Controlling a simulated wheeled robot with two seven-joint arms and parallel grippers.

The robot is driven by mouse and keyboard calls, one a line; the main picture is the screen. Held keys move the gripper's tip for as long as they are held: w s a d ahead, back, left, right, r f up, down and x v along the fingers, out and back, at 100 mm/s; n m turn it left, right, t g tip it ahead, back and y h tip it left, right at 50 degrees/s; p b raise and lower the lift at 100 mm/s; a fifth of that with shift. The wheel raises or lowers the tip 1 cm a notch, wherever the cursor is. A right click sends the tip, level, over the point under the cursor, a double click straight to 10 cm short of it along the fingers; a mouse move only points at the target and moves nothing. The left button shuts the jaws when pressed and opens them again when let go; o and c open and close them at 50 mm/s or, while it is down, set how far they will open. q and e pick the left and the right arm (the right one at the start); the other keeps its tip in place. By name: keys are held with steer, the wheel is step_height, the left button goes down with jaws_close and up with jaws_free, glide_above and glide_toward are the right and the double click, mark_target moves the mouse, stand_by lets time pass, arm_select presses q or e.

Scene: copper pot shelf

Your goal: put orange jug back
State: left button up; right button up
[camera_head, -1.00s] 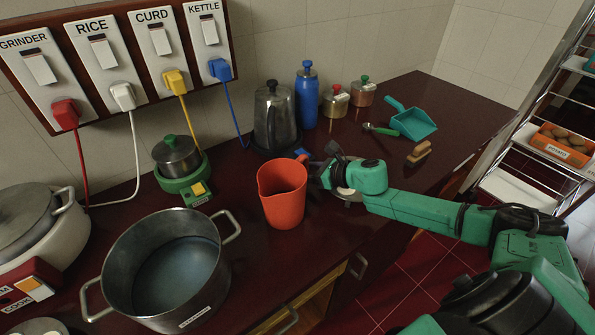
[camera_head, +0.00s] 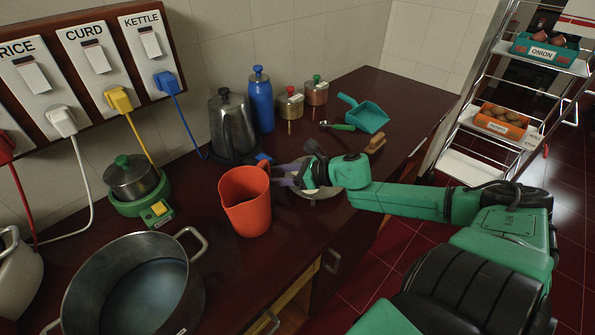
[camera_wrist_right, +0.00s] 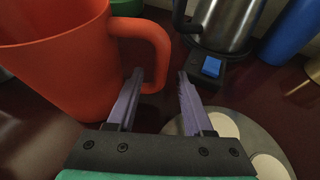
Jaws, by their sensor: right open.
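The orange jug (camera_head: 246,203) stands upright on the dark red counter, right of the large steel pot. Its handle points toward my right gripper (camera_head: 280,174). In the right wrist view the jug (camera_wrist_right: 62,60) fills the left side, with its handle (camera_wrist_right: 152,42) just ahead of my right gripper (camera_wrist_right: 160,75). The jaws are open, one finger close to the lower end of the handle. I cannot tell whether they touch. Nothing is held. My left gripper is not in view.
A steel kettle (camera_head: 233,125) and blue bottle (camera_head: 261,100) stand behind the jug. A round metal plate (camera_wrist_right: 268,140) with pale discs lies under my right gripper. The large pot (camera_head: 135,290) is at front left. A teal dustpan (camera_head: 366,116) lies farther right. A rack (camera_head: 470,140) stands beyond the counter.

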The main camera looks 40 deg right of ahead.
steer(key=p+v, duration=0.4)
steer(key=v, duration=0.2)
steer(key=shift+s+d+r, duration=0.1)
steer(key=shift+r, duration=0.15)
steer(key=shift+s+d, duration=0.1)
steer(key=shift+s, duration=0.1)
